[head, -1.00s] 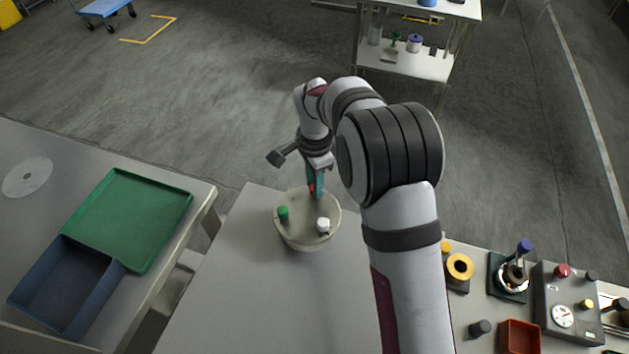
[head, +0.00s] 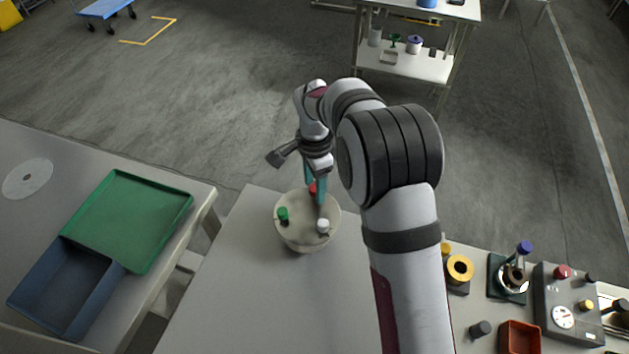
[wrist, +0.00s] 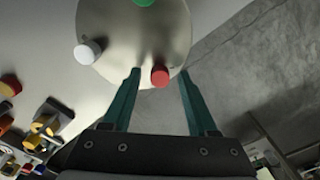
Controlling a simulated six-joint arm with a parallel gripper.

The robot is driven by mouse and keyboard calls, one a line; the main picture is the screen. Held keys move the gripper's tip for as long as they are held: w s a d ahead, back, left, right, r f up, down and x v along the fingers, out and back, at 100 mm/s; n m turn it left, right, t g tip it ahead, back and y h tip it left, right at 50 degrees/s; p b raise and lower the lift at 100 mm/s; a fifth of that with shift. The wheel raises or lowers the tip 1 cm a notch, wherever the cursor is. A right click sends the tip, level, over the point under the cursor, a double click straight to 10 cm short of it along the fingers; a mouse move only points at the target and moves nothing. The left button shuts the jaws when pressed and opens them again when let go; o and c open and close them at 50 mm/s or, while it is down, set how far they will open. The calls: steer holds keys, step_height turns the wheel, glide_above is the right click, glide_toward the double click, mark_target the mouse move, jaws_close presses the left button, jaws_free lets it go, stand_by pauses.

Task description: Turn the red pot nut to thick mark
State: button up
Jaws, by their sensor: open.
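The round pale pot (head: 299,237) stands on the grey table. On its top are a green nut (head: 282,214), a white nut (head: 323,226) and the red nut (head: 313,188) at the far side. My gripper (head: 316,200) is over the pot's far edge with its teal fingers pointing down. In the wrist view the red nut (wrist: 159,76) lies between the two open fingers (wrist: 158,82), nearer the middle, with a gap to each side. I cannot make out a thick mark on the pot.
A green tray (head: 183,222) and a blue tray (head: 20,293) lie on the left table. At the lower right are a yellow ring part (head: 459,268), a grey box with a dial (head: 545,300) and a red bin (head: 519,340). The grey table (head: 225,300) in front of the pot is clear.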

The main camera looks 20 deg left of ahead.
step_height(320, 180, up, 16)
steer(key=shift+f, duration=0.1)
stand_by(0.4)
steer(key=s+d+r+n+y, duration=0.1)
steer(key=s+d+r+n, duration=0.15)
steer(key=s+d, duration=1.3)
steer(key=s+d+f, duration=0.2)
steer(key=s+d, duration=0.1)
steer(key=s, duration=0.3)
steer(key=s+d+f, duration=0.3)
steer(key=s, duration=0.3)
steer(key=shift+n+y, duration=0.4)
steer(key=shift+n, duration=0.05)
steer(key=shift+w, duration=0.1)
